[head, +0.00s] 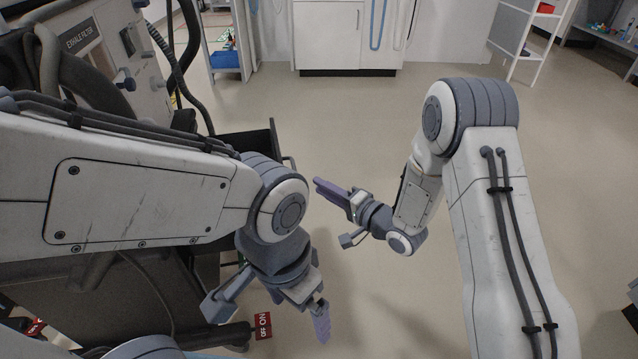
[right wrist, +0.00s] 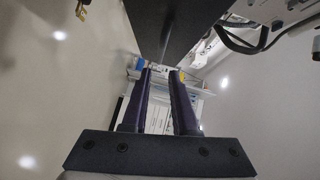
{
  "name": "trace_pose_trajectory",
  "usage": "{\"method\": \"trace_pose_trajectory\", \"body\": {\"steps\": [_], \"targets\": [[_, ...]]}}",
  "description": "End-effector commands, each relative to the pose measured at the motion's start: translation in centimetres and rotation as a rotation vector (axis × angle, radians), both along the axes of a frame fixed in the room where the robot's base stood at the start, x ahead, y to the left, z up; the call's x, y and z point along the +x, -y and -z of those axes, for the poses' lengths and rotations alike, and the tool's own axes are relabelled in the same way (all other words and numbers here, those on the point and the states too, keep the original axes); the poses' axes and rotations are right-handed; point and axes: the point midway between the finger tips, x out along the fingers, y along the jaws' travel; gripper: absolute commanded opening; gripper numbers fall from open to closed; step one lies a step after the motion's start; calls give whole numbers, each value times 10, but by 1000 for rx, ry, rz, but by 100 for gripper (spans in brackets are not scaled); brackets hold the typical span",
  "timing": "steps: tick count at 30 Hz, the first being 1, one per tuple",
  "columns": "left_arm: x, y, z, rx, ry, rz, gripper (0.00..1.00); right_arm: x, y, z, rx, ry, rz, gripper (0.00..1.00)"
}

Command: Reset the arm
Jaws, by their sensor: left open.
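My left gripper (head: 318,318) hangs low in front of the machine at the bottom middle of the head view, its purple fingers pointing down. It is open, with nothing seen in it. My right gripper (head: 332,190) is farther up, beside the machine's dark tray, pointing left with my right arm bent at the elbow. In the right wrist view its two purple fingers (right wrist: 160,75) stand apart with an empty gap between them. Both grippers are in the air and hold nothing that I can see.
A ventilator (head: 120,65) labelled "EXHALE FILTER", with hoses and a dark tray (head: 276,145), fills the left side. A red OFF/ON tag (head: 263,325) is near my left gripper. White cabinets (head: 345,35) and a shelf rack (head: 520,40) stand behind. The floor (head: 350,110) between is clear.

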Motion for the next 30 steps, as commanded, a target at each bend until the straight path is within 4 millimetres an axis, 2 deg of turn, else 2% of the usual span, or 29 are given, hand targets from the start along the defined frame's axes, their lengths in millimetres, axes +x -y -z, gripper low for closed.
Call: {"method": "trace_pose_trajectory", "body": {"steps": [10,13,17,20,23,26,29,30], "targets": [[0,0,0,0,0,0,100,0,-1,0,-4,0,0,27],[0,0,-2,0,0,0,100,1,-4,-4,-56,13,2,27],[0,0,-8,0,0,0,100,1,-10,-16,-263,50,10,27],[0,0,-13,0,0,0,100,-7,-10,-30,-494,75,8,27],[0,0,-18,0,0,0,100,-25,-5,-43,-722,77,-17,27],[0,0,-23,0,0,0,100,-53,5,-56,-925,59,-70,27],[0,0,-29,0,0,0,100,-91,16,-70,-1100,24,-158,27],[0,0,-31,0,0,0,100,-109,21,-75,-1161,9,-205,27]]}}
